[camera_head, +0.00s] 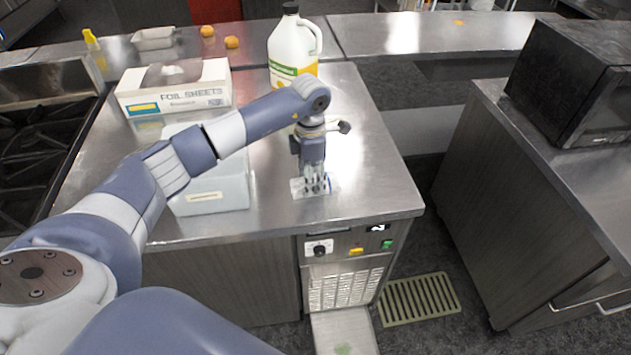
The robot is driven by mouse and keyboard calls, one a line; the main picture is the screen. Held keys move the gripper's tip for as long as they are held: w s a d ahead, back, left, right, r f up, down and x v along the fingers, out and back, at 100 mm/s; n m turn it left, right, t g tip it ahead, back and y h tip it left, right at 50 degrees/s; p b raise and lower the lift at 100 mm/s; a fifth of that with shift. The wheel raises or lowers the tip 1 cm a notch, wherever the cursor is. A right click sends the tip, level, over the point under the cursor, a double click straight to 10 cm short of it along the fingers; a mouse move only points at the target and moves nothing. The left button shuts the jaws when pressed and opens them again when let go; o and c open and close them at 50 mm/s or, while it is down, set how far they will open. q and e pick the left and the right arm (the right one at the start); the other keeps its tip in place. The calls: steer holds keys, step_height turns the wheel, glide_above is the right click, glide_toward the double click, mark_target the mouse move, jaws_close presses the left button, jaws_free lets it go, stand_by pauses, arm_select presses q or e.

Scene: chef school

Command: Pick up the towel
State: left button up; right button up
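A small whitish patch with bluish marks (331,187) lies flat on the steel counter near its front edge; it may be the towel, but it is too small and too covered to be sure. My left gripper (314,188) points down right over it, with the fingertips at or just above it. The fingers hide its middle. I cannot tell whether they are apart or closed on it. My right gripper is not in view.
A white container (212,188) stands left of my gripper, partly under my arm. Behind are a foil sheets box (185,98) and a large jug (292,50). A stove (40,140) is left, a black microwave (570,85) right. The counter right of the gripper is clear.

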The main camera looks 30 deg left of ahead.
arm_select(q)
steer(key=shift+r, duration=0.1)
steer(key=shift+w+r+b, duration=0.1)
steer(key=shift+r+b, duration=0.45)
steer(key=shift+s+r+b, duration=0.2)
steer(key=shift+r+b, duration=0.1)
steer(key=shift+r, duration=0.2)
steer(key=shift+s+r+b, duration=0.15)
steer(key=shift+r+b, duration=0.15)
steer(key=shift+r, duration=0.2)
steer(key=s+d+r+b, duration=0.1)
steer(key=s+b, duration=0.1)
steer(key=s, duration=0.5)
steer(key=s+d+b, duration=0.1)
steer(key=s+b, duration=0.1)
steer(key=s, duration=0.6)
steer(key=shift+s+d+r, duration=0.15)
steer(key=shift+d+r, duration=0.2)
steer(key=shift+d, duration=0.05)
steer(key=o, duration=0.4)
steer(key=shift+c, duration=1.4)
